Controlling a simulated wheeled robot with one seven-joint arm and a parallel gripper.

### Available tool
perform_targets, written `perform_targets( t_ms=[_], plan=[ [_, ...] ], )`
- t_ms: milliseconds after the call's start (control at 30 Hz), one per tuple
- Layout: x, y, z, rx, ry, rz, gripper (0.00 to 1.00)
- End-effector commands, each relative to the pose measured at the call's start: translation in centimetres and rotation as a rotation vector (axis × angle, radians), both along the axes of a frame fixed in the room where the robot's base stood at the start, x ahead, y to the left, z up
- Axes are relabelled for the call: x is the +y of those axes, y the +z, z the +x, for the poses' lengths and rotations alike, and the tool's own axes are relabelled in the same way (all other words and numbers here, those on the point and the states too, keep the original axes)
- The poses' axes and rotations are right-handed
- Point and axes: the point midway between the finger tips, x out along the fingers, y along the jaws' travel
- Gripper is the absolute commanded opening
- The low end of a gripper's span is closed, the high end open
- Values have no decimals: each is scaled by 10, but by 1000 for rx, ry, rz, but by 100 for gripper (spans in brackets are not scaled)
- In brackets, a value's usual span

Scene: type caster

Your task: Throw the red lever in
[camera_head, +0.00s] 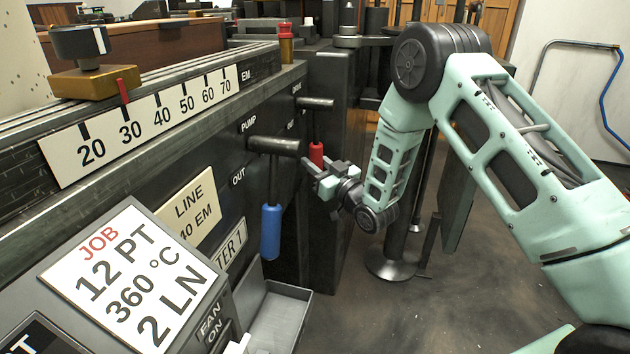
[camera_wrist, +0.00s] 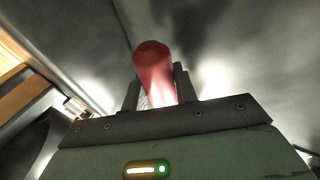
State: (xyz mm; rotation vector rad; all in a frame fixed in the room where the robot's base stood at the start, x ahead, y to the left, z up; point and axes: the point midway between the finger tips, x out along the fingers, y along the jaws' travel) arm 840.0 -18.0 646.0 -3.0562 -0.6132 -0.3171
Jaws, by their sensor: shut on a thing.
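The red lever (camera_head: 316,153) hangs from a dark pivot on the machine's front, beyond the blue lever. Its red handle shows above my gripper's fingers in the camera_head view. In the camera_wrist view the red handle (camera_wrist: 154,70) stands between the two dark fingers. My gripper (camera_head: 324,177) is shut on the red lever. The lower end of the handle is hidden behind the fingers in the camera_head view.
The blue lever (camera_head: 271,232) hangs nearer on the same machine front, left of my gripper. A grey tray (camera_head: 287,318) juts out below it. A round-based dark post (camera_head: 391,262) stands behind my wrist.

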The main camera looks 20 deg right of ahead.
Motion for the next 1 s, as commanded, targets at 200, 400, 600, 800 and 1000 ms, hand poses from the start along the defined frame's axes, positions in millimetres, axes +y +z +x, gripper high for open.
perform_targets(
  t_ms=[200, 400, 600, 800, 1000],
  plan=[
    [-10, -2, 14, -88, -2, -60, 0],
    [-14, 1, 20, -127, -2, -87, 0],
    [-15, 3, 21, -135, -3, -93, 0],
    [-15, 3, 21, -134, -3, -93, 0],
    [-15, 3, 21, -134, -3, -93, 36]
  ],
)
